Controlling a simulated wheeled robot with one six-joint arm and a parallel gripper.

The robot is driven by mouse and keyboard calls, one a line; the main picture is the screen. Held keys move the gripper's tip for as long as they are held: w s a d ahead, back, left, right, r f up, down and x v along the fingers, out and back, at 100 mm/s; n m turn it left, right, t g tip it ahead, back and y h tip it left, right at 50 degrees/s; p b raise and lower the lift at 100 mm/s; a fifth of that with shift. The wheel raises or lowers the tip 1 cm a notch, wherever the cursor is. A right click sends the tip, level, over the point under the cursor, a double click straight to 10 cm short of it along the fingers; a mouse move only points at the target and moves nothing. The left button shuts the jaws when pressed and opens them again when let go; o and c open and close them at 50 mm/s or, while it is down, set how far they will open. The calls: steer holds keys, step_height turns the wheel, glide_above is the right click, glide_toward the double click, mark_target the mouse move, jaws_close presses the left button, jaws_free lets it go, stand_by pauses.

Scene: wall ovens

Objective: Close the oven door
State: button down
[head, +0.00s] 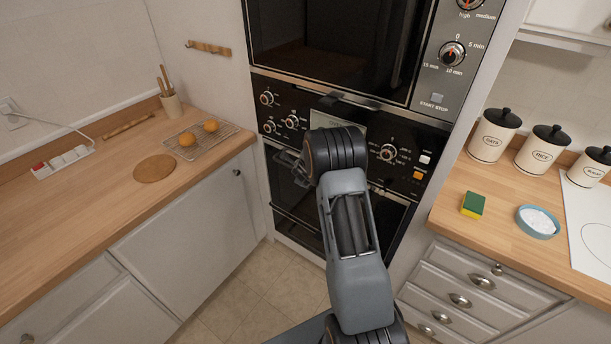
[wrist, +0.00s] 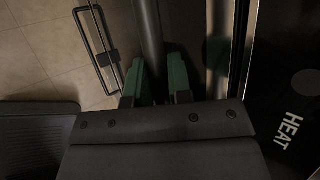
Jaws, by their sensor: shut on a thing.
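The oven door (head: 284,194) is dark glass, below the control panel in the wall unit. It looks upright or nearly so in the head view; my arm hides much of it, and I cannot tell whether a small gap remains at its top edge. In the wrist view my gripper's green fingers (wrist: 157,82) are shut on the grey round bar of the door handle (wrist: 149,30), one finger on each side.
Another dark oven with a glass door (head: 330,45) is above the control panel (head: 290,112). A counter with a rack of buns (head: 201,138) is on the left. A counter with canisters (head: 493,135) and a sponge (head: 473,204) is on the right. Tiled floor (head: 245,290) lies between.

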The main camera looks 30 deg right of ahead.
steer(key=c, duration=1.4)
jaws_free()
steer(key=shift+w+d+r, duration=0.1)
steer(key=shift+d, duration=0.3)
steer(key=shift+o, duration=0.6)
steer(key=shift+d, duration=0.15)
steer(key=shift+o, duration=1.1)
steer(key=shift+a+r, duration=0.1)
steer(key=shift+a, duration=0.1)
steer(key=shift+a+r, duration=0.1)
steer(key=shift+r, duration=0.1)
steer(key=p+v, duration=0.1)
steer(key=v, duration=1.2)
steer(key=shift+s+f, duration=0.2)
steer(key=shift+s, duration=0.05)
